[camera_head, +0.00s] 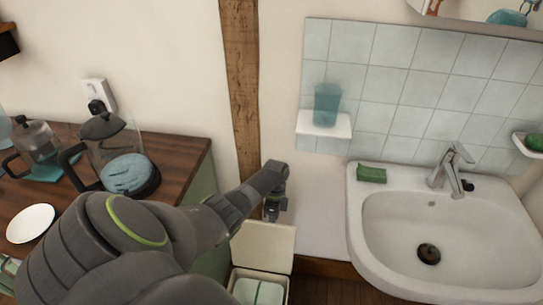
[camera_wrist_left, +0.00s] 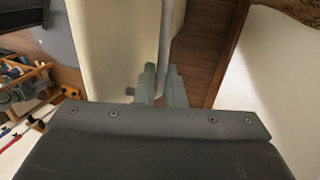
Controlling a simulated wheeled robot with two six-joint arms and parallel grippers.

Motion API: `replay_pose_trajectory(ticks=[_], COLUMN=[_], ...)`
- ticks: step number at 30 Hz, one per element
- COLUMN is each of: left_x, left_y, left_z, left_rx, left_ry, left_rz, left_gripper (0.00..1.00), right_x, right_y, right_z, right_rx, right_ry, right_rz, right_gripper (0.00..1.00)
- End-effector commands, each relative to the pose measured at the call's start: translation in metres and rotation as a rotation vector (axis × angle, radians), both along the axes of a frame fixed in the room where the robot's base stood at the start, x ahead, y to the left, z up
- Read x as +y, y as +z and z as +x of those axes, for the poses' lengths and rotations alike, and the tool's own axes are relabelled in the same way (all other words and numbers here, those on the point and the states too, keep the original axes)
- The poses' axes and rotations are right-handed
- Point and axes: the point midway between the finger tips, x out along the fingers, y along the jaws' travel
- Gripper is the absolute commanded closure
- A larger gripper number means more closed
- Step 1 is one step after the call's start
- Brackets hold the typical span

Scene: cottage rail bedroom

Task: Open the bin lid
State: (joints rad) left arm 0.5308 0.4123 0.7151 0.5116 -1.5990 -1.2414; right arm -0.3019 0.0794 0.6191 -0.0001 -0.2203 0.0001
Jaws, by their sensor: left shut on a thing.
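The cream bin (camera_head: 236,284) stands on the floor between the counter and the washbasin. Its cream lid (camera_head: 265,246) is raised at the back and the inside of the bin shows, with something pale and green in it. My left gripper (camera_head: 273,210) is at the top edge of the raised lid. In the left wrist view, the two fingers (camera_wrist_left: 163,88) are shut on the thin edge of the lid. The exact contact is partly hidden by the fingers. My right gripper is in neither view.
A wooden counter (camera_head: 185,160) with a glass coffee pot (camera_head: 122,150) and a white plate (camera_head: 31,222) is at the left. A white washbasin (camera_head: 375,215) is close at the right, with a green sponge (camera_head: 371,173) on its rim. A wooden post (camera_head: 241,90) is behind.

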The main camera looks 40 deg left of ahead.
Motion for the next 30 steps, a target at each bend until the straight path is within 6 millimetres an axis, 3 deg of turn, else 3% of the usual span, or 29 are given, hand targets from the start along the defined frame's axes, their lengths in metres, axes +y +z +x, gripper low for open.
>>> replay_pose_trajectory(ticks=[1, 13, 15, 19, 30], left_x=[-0.002, -0.002, -0.002, -0.001, 0.001], left_y=[-0.008, -0.008, -0.007, -0.006, 0.005], left_z=[-0.006, -0.005, -0.005, -0.003, 0.002], left_rx=[0.013, 0.014, 0.015, 0.011, 0.004], left_ry=[0.000, -0.001, 0.000, 0.000, 0.000], left_rz=[-0.007, -0.009, -0.009, -0.007, -0.003], left_gripper=[1.00, 1.00, 0.85, 0.69, 0.69], right_x=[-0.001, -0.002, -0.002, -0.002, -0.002], right_y=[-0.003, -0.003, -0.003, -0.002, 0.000], right_z=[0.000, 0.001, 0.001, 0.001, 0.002], right_rx=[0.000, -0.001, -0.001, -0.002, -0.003], right_ry=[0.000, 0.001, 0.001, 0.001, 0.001], right_rz=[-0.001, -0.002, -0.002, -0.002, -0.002], right_gripper=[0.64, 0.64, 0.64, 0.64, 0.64])
